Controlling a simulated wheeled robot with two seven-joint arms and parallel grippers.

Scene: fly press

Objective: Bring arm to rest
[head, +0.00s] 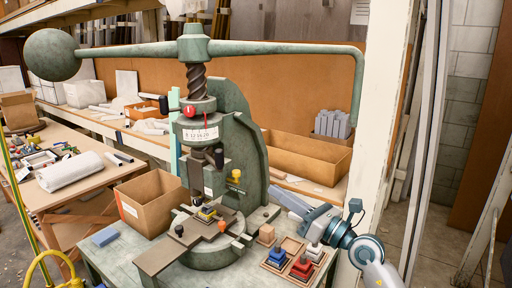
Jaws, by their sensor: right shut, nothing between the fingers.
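The green fly press (243,130) stands on a bench in the middle of the head view. Its long arm (270,48) lies across the top of the screw, with a round ball weight (53,54) at the left end. At the right end the arm bends down into a handle (357,95). My right gripper (278,192) is shut and empty, low to the right of the press, behind the small stamps. It is well below the handle and apart from it. My left gripper is not in view.
Coloured stamps in a wooden tray (284,257) sit at the right front. A white post (377,110) stands close right of the handle. An open tray (307,160) is behind.

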